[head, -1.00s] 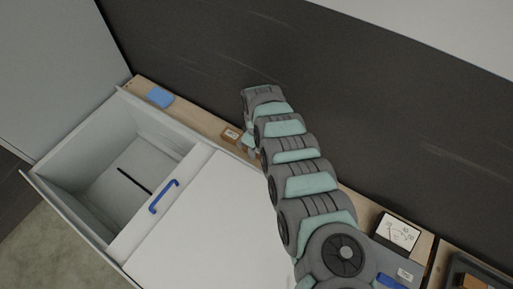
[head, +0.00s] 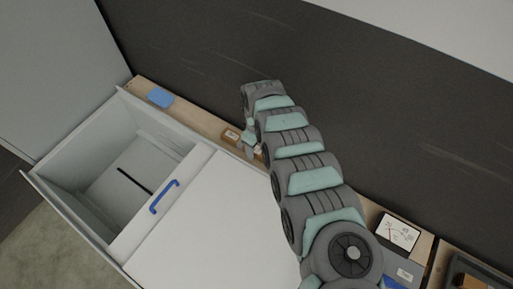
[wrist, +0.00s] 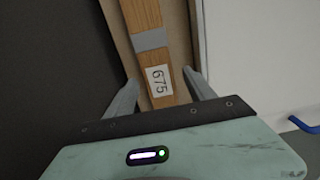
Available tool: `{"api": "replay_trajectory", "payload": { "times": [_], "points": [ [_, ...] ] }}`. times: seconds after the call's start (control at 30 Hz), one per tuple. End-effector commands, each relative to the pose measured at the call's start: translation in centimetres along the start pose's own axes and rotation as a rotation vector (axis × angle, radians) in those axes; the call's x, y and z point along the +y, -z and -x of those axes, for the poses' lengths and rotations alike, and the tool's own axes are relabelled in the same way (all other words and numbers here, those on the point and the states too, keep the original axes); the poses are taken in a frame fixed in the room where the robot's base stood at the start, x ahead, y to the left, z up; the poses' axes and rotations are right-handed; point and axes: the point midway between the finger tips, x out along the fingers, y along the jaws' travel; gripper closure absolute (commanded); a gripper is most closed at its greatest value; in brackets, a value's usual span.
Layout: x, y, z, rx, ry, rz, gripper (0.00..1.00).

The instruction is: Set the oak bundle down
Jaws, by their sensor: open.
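The oak bundle (wrist: 148,15) is a light brown wooden strip with a grey band and a white label reading 675. It lies lengthwise along the narrow wooden ledge in the wrist view. In the head view, the bundle (head: 231,135) shows as a small brown piece partly hidden by my gripper. My gripper (wrist: 161,84) is open, with one finger on each side of the bundle's labelled end. A gap shows beside the right finger; I cannot tell if the left finger touches. My gripper (head: 247,143) is over the ledge in the head view.
An open drawer (head: 75,190) with a dark slot stands left of a white lid (head: 225,220) with a blue handle (head: 164,196). A blue block (head: 160,97) lies on the ledge (head: 195,118). A dial meter (head: 398,232) is at right. A dark wall runs behind.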

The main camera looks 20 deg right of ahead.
Motion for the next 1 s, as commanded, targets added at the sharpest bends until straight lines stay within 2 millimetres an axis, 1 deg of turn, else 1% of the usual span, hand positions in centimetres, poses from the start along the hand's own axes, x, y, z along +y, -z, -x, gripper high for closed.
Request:
{"api": "replay_trajectory", "payload": {
  "times": [0.03, 0.17, 0.2, 0.4, 0.5, 0.6, 0.7, 1.0],
  "points": [
    [0.3, -0.1, 1.2, -0.001, -0.006, -0.001, 0.37],
    [0.3, -0.2, 3.3, -0.003, -0.006, 0.0, 0.37],
    [0.3, -0.1, 4.2, -0.002, -0.007, 0.0, 0.37],
    [0.2, -0.1, 7.6, -0.001, -0.006, 0.0, 0.37],
    [0.1, -0.1, 8.8, -0.002, -0.003, 0.0, 0.37],
    [0.2, -0.1, 9.7, -0.001, -0.004, 0.0, 0.37],
    [0.1, -0.1, 10.1, 0.0, -0.003, 0.0, 0.37],
    [0.0, 0.0, 10.2, -0.001, -0.001, 0.0, 0.37]
  ]
}}
